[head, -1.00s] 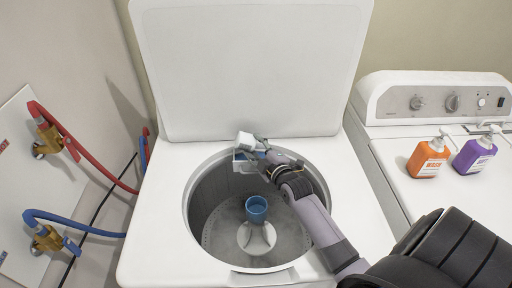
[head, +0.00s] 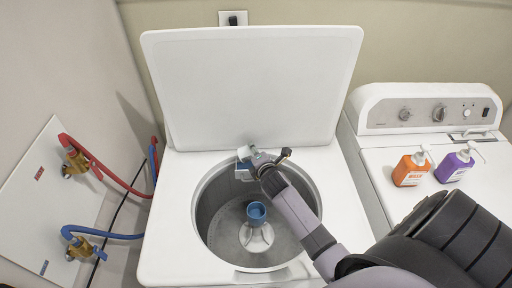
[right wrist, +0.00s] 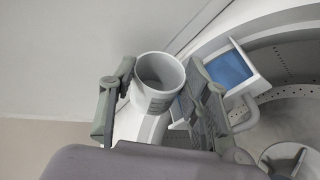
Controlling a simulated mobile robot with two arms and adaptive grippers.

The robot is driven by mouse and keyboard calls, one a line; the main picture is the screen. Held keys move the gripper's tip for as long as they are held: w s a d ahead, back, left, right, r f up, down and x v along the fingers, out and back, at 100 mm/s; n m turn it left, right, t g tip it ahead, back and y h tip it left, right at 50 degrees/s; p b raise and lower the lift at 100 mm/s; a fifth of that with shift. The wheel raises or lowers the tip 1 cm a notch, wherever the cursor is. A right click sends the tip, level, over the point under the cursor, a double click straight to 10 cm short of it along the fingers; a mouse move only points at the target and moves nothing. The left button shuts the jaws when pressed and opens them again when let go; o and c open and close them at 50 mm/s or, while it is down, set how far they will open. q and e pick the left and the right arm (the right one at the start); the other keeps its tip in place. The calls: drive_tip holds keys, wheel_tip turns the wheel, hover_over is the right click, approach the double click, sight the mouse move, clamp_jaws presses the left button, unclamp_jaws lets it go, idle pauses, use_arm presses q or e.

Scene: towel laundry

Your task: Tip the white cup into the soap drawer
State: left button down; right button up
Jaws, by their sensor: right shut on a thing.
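The white cup (head: 245,152) is at the back rim of the washer tub in the head view, close above the soap drawer (head: 242,175). My right gripper (head: 262,160) is shut on the cup. In the right wrist view the cup (right wrist: 160,82) sits between the two fingers of the gripper (right wrist: 158,98), its round mouth facing the camera and its inside looking grey. The drawer (right wrist: 254,82), pulled out with a blue inside, shows just right of the cup there. The cup's exact tilt is hard to tell. My left gripper is not in view.
The washer's lid (head: 255,85) stands open behind the tub. A blue-topped agitator (head: 257,220) rises in the tub. Orange (head: 409,170) and purple (head: 454,166) pump bottles stand on the machine at right. Hoses (head: 110,235) run along the left wall.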

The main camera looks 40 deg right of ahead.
drive_tip(key=shift+a+r+n+g+h+p, duration=0.1)
drive_tip(key=shift+r+n+g+h+p, duration=0.5)
drive_tip(key=shift+n+p, duration=0.35)
drive_tip(key=shift+w+r+n+h, duration=0.1)
drive_tip(key=shift+r+n+h, duration=0.15)
drive_tip(key=shift+n+h, duration=0.35)
drive_tip(key=shift+r+n+g+h, duration=0.1)
drive_tip(key=shift+n+g+h, duration=0.25)
drive_tip(key=shift+n, duration=0.2)
drive_tip(key=n+h, duration=0.1)
drive_tip(key=r+n+g+h, duration=0.1)
drive_tip(key=shift+n, duration=0.3)
drive_tip(key=shift+r+n+h, duration=0.25)
drive_tip(key=shift+n+h, duration=0.2)
drive_tip(key=shift+n, duration=0.25)
